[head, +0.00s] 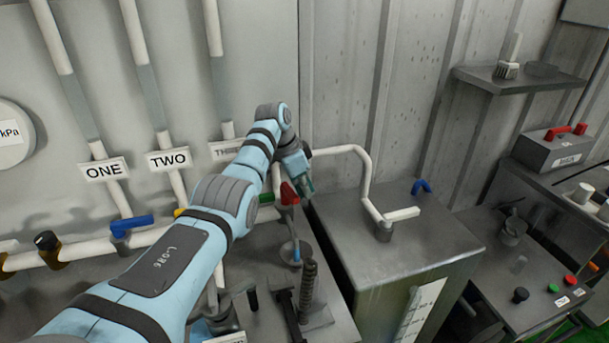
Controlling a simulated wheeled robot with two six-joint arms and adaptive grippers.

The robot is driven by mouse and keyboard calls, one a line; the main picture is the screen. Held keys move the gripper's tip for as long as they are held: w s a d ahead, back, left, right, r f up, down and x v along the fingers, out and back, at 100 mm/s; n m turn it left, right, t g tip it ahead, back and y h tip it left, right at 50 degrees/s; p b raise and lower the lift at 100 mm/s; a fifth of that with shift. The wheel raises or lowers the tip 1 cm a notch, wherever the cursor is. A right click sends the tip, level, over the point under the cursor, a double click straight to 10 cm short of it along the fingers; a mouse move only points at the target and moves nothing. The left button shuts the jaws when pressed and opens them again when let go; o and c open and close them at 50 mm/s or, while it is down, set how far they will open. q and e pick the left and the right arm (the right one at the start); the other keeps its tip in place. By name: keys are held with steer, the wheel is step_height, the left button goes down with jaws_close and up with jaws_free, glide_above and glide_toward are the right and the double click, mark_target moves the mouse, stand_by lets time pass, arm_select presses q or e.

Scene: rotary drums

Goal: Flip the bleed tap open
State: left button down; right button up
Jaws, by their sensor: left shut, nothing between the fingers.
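My left arm comes in from the lower left, and its gripper (304,186) is shut and empty in the middle of the head view. Right beside the fingertips is a small red tap handle (289,194) on the pipework, partly hidden by the gripper. I cannot tell whether they touch. No label marks the bleed tap, so I cannot tell for sure whether this red handle is it. A blue lever (131,225) sits on the pipe at the left, and another small blue handle (421,187) is on top of the grey tank (440,236). My right gripper is not in view.
Signs ONE (104,169) and TWO (168,160) hang on vertical pipes; a third sign is partly covered by my arm. A white bent pipe (366,178) arches over the tank. A coiled spring post (309,285) stands below the gripper. A bench with buttons is at right.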

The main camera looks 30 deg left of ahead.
arm_select(q)
steer(key=shift+s+a+m+g+p, duration=0.2)
steer(key=shift+s+m+g+p, duration=0.1)
steer(key=shift+s+m+p, duration=0.45)
steer(key=shift+w+m, duration=0.15)
steer(key=shift+m, duration=0.1)
steer(key=p+v, duration=0.2)
steer(key=v, duration=0.8)
steer(key=shift+a+f, duration=0.1)
steer(key=shift+a, duration=0.05)
